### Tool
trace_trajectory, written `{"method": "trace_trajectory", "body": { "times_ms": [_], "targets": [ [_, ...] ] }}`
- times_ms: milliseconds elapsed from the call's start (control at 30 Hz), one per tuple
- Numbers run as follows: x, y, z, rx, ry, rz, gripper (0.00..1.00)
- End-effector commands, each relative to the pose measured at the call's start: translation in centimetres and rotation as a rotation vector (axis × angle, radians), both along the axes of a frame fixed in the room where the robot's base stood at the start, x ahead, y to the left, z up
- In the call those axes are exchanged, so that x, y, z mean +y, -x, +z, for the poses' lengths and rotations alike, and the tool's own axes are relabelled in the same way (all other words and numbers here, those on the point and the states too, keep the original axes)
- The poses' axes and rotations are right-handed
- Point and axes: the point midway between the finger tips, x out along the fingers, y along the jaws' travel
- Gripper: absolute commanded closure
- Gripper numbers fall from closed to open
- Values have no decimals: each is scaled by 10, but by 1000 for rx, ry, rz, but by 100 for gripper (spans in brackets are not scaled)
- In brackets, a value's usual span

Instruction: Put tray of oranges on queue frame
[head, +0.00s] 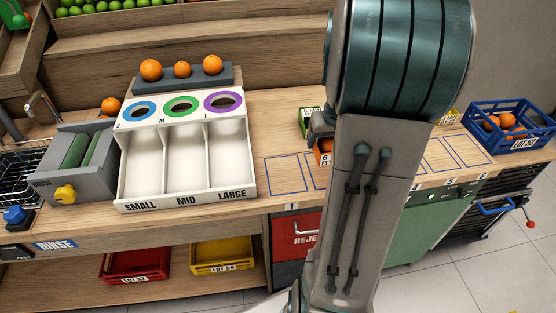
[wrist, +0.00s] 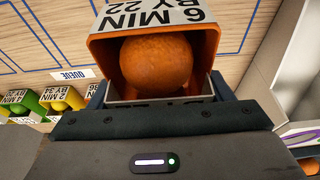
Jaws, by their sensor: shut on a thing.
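An orange tray (wrist: 203,58) with a white label reading "6 MIN BY 22" holds an orange (wrist: 156,64). My gripper (wrist: 160,98) is shut on this tray, with a finger at each side of it. In the head view the tray (head: 322,158) shows only in part beside my arm, above the counter. Blue outlined queue frames (head: 286,175) lie empty on the counter at the left of my arm. In the wrist view a QUEUE label (wrist: 73,74) lies by the blue lines. My arm hides the middle of the frame row.
Green (wrist: 22,103) and yellow (wrist: 62,97) labelled trays stand at the left of the wrist view. A white sorter (head: 180,160) stands left of the frames. A blue crate of oranges (head: 510,125) stands far right. More outlined frames (head: 441,158) lie right of my arm.

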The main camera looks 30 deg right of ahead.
Motion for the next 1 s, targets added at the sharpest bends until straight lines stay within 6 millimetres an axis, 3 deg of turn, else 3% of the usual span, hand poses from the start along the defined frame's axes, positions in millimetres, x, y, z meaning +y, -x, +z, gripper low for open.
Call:
{"method": "trace_trajectory", "body": {
  "times_ms": [500,767,1000],
  "targets": [
    [86,-51,-58,3,0,2,56],
    [97,-57,-74,3,-2,-3,56],
    [97,-57,-103,2,-2,-2,56]
  ]
}}
